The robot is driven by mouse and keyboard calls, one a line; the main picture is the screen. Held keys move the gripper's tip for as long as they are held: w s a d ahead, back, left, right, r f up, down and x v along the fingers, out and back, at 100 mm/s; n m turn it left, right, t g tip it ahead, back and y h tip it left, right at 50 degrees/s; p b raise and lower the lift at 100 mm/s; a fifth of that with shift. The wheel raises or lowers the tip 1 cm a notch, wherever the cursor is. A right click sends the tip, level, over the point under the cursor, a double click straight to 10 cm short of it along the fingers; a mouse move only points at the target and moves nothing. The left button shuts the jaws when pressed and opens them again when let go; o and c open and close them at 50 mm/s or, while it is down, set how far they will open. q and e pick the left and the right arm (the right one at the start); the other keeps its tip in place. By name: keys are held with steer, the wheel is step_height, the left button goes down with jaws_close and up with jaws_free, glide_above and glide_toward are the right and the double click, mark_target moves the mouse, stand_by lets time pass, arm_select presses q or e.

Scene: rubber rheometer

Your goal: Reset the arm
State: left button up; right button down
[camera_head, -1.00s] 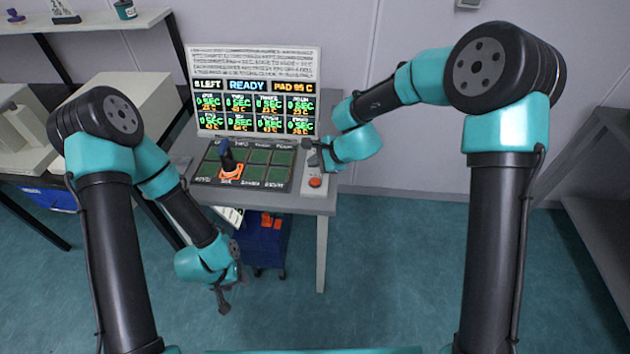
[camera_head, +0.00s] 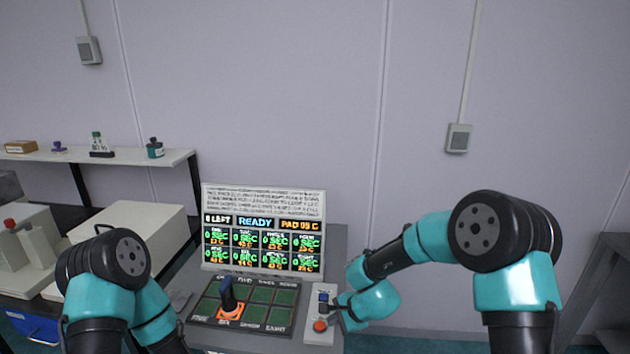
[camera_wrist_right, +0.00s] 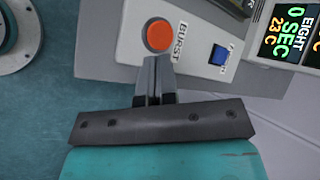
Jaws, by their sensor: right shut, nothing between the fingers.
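My right gripper (camera_head: 334,310) is shut and empty at the right side of a small grey control box (camera_head: 322,338). The box carries a red-orange round button (camera_head: 320,325) and a blue switch (camera_head: 323,296). In the right wrist view the closed fingertips (camera_wrist_right: 153,65) lie just below the orange button (camera_wrist_right: 160,36), marked BURST; I cannot tell whether they touch it. The blue switch (camera_wrist_right: 219,55) is to the right, apart from the fingers. My left arm hangs at the lower left, and its gripper is out of view.
A display board (camera_head: 262,232) reading READY and 0 LEFT stands behind a green-celled panel (camera_head: 285,297). A dark-handled piece (camera_head: 228,297) stands on its orange base there. A pale box (camera_head: 125,235) and a shelf (camera_head: 120,157) are at left.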

steer(key=s+d+f+n+g+h, duration=0.25)
steer(key=s+d+f+n, duration=0.45)
steer(key=s+d+f, duration=0.6)
steer(key=s+d+f+n, duration=0.1)
steer(key=s+f+n, duration=0.1)
steer(key=s, duration=0.4)
steer(key=s+d+f+n, duration=0.2)
steer(key=s+f, duration=0.1)
steer(key=s, duration=0.3)
steer(key=shift+d+f+h, duration=0.3)
steer(key=shift+h, duration=0.05)
steer(key=shift+w+g, duration=0.1)
steer(key=shift+g, duration=0.15)
stand_by(1.0)
